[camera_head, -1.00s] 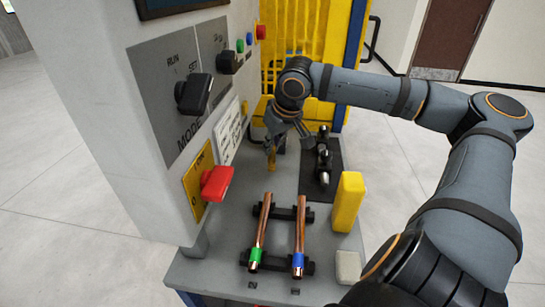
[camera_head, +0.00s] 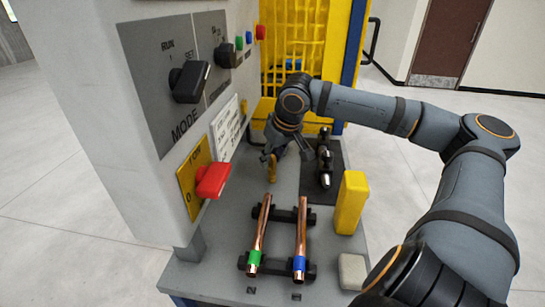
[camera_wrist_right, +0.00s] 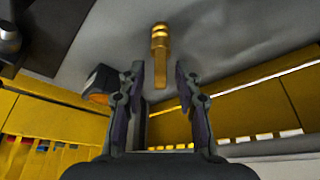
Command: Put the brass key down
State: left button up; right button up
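The brass key (camera_head: 272,168) is by the grey table top beside the machine panel, beyond the copper tubes. In the right wrist view the key (camera_wrist_right: 159,50) lies between and beyond my fingertips, with a gap on each side. My right gripper (camera_head: 276,154) is just above and around it in the head view. Its two fingers (camera_wrist_right: 160,75) are apart in the wrist view and do not touch the key. Whether the key rests fully on the table is hard to tell. My left gripper is not in view.
Two copper tubes, one with a green band (camera_head: 261,228) and one with a blue band (camera_head: 301,235), lie on black supports. A yellow block (camera_head: 351,203), a whitish block (camera_head: 352,271) and dark fittings (camera_head: 324,163) stand to the right. A red knob (camera_head: 212,180) juts from the panel.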

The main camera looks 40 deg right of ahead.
jog(key=shift+r, duration=0.1)
jog(key=shift+r, duration=0.3)
jog(key=p+v, duration=0.1)
jog(key=v, duration=1)
jog(key=shift+s+r, duration=0.25)
jog(key=shift+r, duration=0.05)
